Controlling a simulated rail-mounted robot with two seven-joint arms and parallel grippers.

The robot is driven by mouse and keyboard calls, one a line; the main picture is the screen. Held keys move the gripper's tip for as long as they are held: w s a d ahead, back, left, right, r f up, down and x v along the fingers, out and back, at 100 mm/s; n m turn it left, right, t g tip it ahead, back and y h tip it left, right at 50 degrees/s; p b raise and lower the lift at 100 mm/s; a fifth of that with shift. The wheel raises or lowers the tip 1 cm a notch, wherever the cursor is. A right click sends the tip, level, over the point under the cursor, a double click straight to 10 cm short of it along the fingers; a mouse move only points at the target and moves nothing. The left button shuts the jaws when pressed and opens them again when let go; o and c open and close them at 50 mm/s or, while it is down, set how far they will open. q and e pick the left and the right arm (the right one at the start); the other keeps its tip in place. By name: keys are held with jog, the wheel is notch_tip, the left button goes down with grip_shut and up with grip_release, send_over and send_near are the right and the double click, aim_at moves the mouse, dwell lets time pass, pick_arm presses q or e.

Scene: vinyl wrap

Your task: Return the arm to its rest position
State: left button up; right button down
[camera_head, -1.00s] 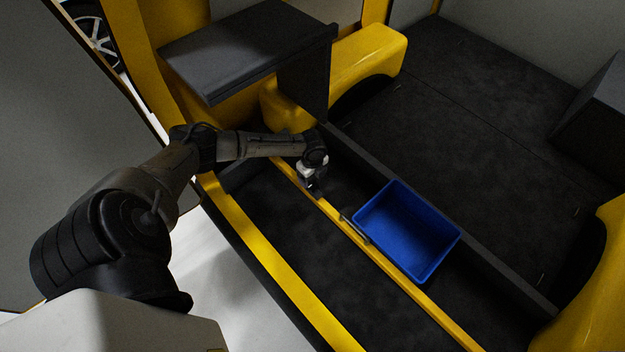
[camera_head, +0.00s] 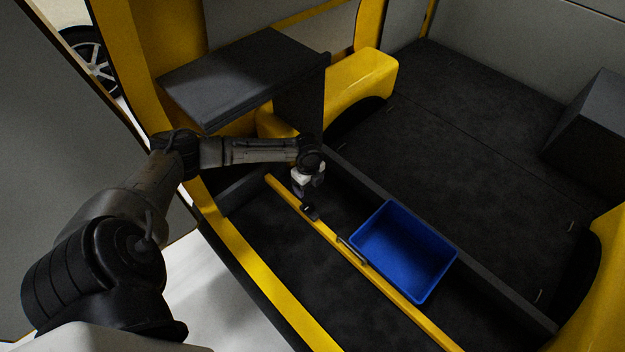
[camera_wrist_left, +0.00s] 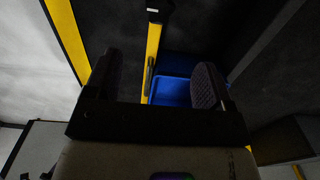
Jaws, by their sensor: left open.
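My left arm reaches in from the left in the head view, with the gripper (camera_head: 303,194) pointing down above the dark floor, beside the yellow bar. The left wrist view shows its two dark fingers (camera_wrist_left: 156,74) spread wide with nothing held between them. A blue crate (camera_head: 403,252) stands to the right of the gripper, apart from it; part of it shows beyond the fingers in the left wrist view (camera_wrist_left: 172,91). The crate looks empty. My right gripper is not in view.
A yellow bar (camera_head: 384,286) with a silver handle (camera_head: 352,251) runs past the crate. A dark raised box (camera_head: 240,75) and a yellow wheel arch (camera_head: 350,80) stand behind the arm. Another dark box (camera_head: 590,125) is at the right. The dark floor (camera_head: 460,130) beyond is clear.

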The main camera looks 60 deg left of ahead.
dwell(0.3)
pick_arm(q)
jog(key=s+d+f+n+t+h, duration=0.15)
jog(key=s+d, duration=0.25)
jog(key=d, duration=0.5)
jog(key=s+d+n, duration=0.2)
jog(key=s+d, duration=0.3)
jog(key=d, duration=0.4)
jog(key=s+d+f+n+t+h, duration=0.15)
jog(key=s+d, duration=0.25)
jog(key=d, duration=0.6)
jog(key=s+r+n+y, duration=0.3)
jog(key=s+r+n, duration=0.4)
jog(key=s+n, duration=0.1)
notch_tip(320, 180, up, 27)
jog(key=p, duration=2.7)
jog(key=shift+w+a+f+t, duration=0.15)
jog(key=shift+w+a+t, duration=0.05)
jog(key=shift+a+t, duration=0.15)
